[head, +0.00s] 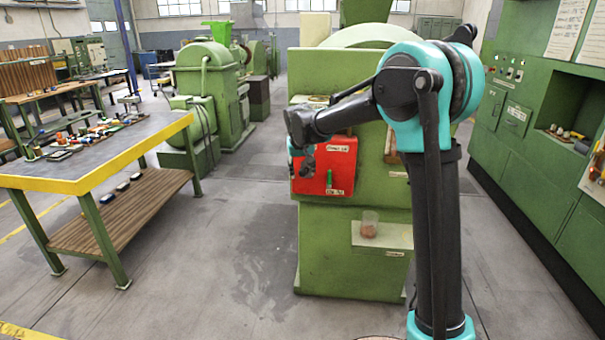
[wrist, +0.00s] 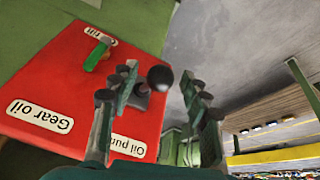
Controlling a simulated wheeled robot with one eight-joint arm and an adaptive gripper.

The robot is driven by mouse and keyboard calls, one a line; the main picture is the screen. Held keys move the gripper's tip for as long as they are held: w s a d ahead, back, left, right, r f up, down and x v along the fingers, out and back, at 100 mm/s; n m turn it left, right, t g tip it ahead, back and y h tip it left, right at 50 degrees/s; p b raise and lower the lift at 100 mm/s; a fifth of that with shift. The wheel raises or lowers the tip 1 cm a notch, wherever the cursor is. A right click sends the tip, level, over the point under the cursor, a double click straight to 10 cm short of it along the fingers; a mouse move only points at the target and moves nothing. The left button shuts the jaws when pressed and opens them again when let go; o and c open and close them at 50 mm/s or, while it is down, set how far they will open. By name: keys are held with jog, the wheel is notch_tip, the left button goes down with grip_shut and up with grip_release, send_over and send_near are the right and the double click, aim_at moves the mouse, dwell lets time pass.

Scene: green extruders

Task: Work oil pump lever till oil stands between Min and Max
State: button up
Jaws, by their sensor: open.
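A red panel labelled "Gear oil" (head: 340,160) is on the front of the green machine; the same red panel (wrist: 60,85) fills the left of the wrist view, its labels upside down. The oil pump lever (wrist: 160,77) shows a round black knob, near a partly hidden label starting "Oil pum" (wrist: 128,146). My gripper (wrist: 162,85) is open, with one finger on each side of the knob; contact is not clear. In the head view my gripper (head: 302,162) is at the panel's left edge. No Min or Max marks or oil level are readable.
A small green handle (wrist: 96,54) is on the panel beside a "fill" label; it also shows in the head view (head: 329,179). A clear beaker (head: 369,224) stands on a ledge below. A yellow-edged workbench (head: 95,182) is at left, with open floor (head: 225,240) between.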

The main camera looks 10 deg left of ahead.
jog(key=shift+w+f, duration=0.2)
jog(key=shift+f, duration=0.3)
grip_shut()
